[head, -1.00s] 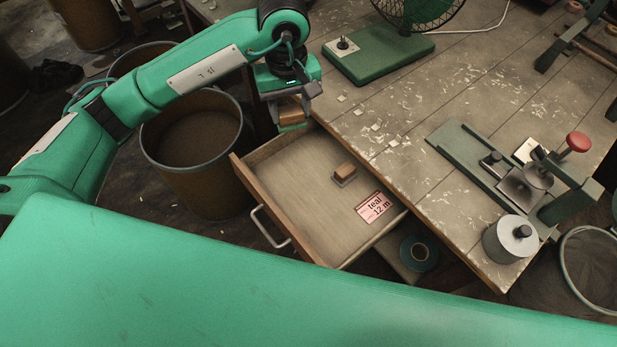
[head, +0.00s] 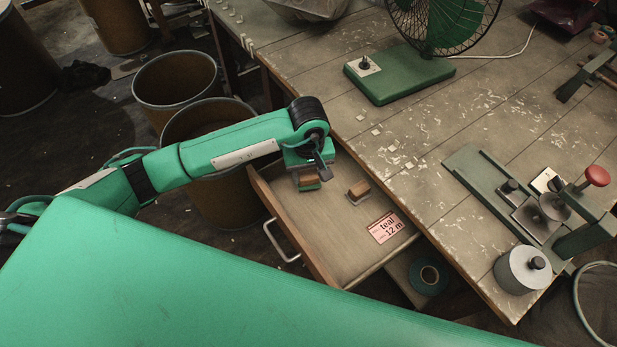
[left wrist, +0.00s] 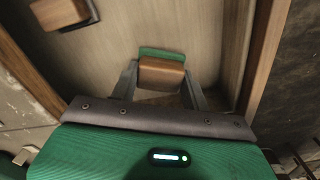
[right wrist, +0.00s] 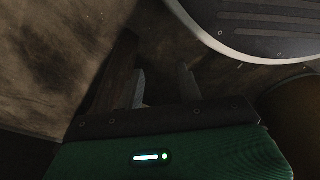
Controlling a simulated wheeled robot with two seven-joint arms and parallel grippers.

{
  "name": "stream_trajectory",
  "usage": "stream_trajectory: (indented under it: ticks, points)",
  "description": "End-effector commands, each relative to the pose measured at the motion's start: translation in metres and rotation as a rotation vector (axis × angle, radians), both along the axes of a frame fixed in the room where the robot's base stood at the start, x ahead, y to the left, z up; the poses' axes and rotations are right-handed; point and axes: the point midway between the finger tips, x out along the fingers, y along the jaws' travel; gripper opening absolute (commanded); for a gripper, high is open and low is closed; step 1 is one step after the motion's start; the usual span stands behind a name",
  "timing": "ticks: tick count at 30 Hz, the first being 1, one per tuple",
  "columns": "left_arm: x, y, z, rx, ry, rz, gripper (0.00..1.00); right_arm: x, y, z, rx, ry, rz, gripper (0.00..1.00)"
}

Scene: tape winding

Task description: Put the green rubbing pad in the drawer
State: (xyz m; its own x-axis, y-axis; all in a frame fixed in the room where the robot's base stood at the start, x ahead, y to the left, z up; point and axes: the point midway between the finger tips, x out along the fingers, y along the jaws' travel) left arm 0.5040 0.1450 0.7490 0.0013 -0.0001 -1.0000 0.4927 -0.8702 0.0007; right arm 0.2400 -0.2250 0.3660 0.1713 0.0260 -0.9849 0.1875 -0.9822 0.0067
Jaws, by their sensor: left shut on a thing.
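The green rubbing pad (left wrist: 163,52) shows as a green edge under a brown wooden block handle (left wrist: 161,74) in the left wrist view. My left gripper (head: 309,181) is shut on the pad's wooden handle, between its two fingers in the left wrist view (left wrist: 160,80). It holds the pad over or inside the open drawer (head: 340,245), near its back left side. Whether the pad touches the drawer floor I cannot tell. My right gripper (right wrist: 160,85) shows only in the right wrist view, fingers apart with nothing between them.
A second wooden-handled block with a grey base (head: 359,192) lies in the drawer, right of my left gripper. A pink label (head: 385,228) reading "teal 12 m" lies nearer the front. The drawer floor between is bare. A teal roll (head: 429,275) sits beside the drawer.

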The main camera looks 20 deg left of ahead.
Motion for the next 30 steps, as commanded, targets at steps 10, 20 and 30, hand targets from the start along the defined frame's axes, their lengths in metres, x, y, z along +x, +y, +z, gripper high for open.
stream_trajectory:
  ticks: [10, 20, 30]
  points:
    - [0.000, 0.000, -0.029, 0.000, 0.000, 0.000, 0.24, -0.008, -0.002, -0.008, -0.003, 0.010, 0.002, 0.36]
    - [0.000, 0.000, -0.032, 0.000, 0.000, 0.000, 0.24, 0.004, -0.001, -0.002, -0.002, 0.001, 0.001, 0.36]
    - [0.000, 0.000, -0.032, 0.000, 0.001, 0.000, 0.68, 0.003, 0.000, 0.002, 0.000, 0.002, 0.000, 0.36]
